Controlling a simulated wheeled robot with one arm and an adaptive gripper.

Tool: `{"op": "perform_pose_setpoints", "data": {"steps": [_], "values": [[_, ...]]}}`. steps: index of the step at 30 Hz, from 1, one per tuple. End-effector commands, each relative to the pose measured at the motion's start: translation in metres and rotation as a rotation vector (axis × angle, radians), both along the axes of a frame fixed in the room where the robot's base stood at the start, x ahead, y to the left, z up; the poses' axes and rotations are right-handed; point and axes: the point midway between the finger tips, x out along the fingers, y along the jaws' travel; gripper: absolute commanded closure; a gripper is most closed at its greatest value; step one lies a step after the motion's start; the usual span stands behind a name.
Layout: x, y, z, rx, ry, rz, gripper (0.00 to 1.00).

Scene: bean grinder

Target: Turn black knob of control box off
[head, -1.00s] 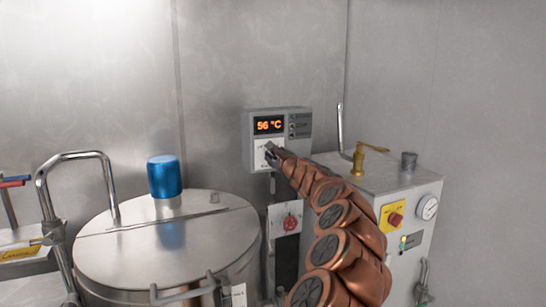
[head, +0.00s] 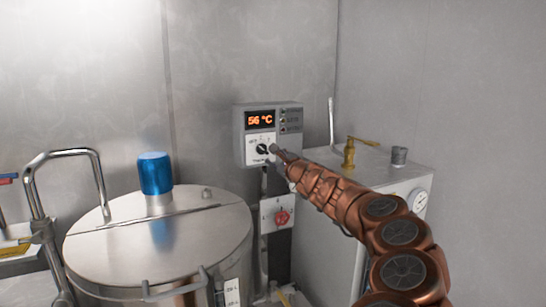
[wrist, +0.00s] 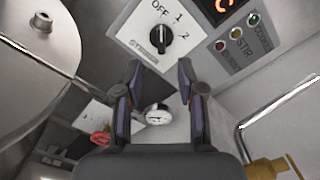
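The grey control box (head: 266,130) hangs on the back wall with an orange "56 °C" display. Its black knob (head: 262,149) sits on a white plate below the display. In the wrist view the knob (wrist: 158,40) is close up, with OFF, 1 and 2 printed around it. I cannot clearly tell which mark it points to. My gripper (wrist: 160,70) is open and empty, its two fingers apart, just short of the knob and not touching it. In the head view my gripper (head: 275,152) is just right of the knob.
A large steel vessel (head: 160,240) with a blue cap (head: 156,174) stands at left. A red knob (head: 282,217) is on a lower panel. At right a steel machine carries a brass lever (head: 350,150) and a gauge (head: 420,201). Indicator lamps (wrist: 236,33) sit beside the knob.

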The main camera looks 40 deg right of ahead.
Motion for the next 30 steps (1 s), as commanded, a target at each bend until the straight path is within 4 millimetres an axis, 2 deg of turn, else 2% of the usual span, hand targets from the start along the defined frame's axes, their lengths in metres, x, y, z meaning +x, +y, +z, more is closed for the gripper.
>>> {"op": "perform_pose_setpoints", "data": {"steps": [3, 9, 30], "values": [[-0.013, 0.002, 0.002, -0.002, -0.003, -0.003, 0.61], [-0.020, 0.008, 0.002, -0.002, -0.002, 0.001, 0.61], [-0.021, 0.010, 0.003, -0.008, -0.002, 0.006, 0.61]]}}
